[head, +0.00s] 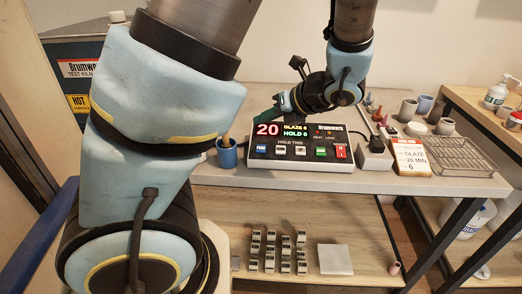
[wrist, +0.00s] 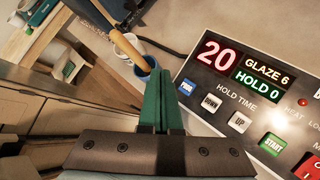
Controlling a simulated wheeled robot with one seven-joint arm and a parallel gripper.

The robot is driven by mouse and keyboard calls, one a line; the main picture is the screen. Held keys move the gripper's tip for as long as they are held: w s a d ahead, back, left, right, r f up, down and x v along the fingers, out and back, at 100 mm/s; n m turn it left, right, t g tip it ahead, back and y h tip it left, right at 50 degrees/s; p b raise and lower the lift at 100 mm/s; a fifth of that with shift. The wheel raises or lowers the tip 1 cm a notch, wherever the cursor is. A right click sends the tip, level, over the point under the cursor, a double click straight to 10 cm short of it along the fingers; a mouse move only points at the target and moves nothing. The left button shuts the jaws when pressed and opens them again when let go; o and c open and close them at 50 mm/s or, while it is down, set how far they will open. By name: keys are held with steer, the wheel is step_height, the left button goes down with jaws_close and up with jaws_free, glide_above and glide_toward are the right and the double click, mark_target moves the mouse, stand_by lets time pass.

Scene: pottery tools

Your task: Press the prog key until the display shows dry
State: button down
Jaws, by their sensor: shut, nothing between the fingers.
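The controller, a dark box with a white border (head: 299,159), sits on the bench. Its display (wrist: 262,73) shows a red 20, a yellow GLAZE 6 and a green HOLD 0. The blue prog key (wrist: 188,87) is at the left end of the key row; it also shows in the head view (head: 261,149). My gripper (wrist: 162,78) is shut and empty, its green fingers close together. In the wrist view the fingertips appear just left of the prog key, apart from it. In the head view my gripper (head: 280,106) is above the controller's back left.
The down key (wrist: 211,103), up key (wrist: 239,122), green start key (wrist: 273,143) and red mains switch (head: 341,151) share the row. A blue cup (head: 227,155) holding a wooden-handled tool stands left of the controller. A glaze card (head: 410,157) and wire rack (head: 460,155) are right.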

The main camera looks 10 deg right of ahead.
steer(key=b, duration=0.6)
glide_above(264, 155)
steer(key=f, duration=0.6)
steer(key=shift+s+f, duration=0.1)
steer(key=shift+s, duration=0.2)
steer(key=shift+w+f+b, duration=0.3)
steer(key=shift+f+b, duration=0.15)
steer(key=shift+f, duration=0.4)
steer(key=shift+f, duration=0.1)
steer(key=shift+f, duration=0.25)
stand_by(0.3)
steer(key=shift+w+f, duration=0.15)
steer(key=shift+f, duration=0.25)
stand_by(0.6)
steer(key=shift+r, duration=0.1)
steer(key=shift+s+r+p, duration=0.2)
steer(key=shift+r+p, duration=0.5)
steer(key=shift+p, duration=0.2)
steer(key=shift+r, duration=0.1)
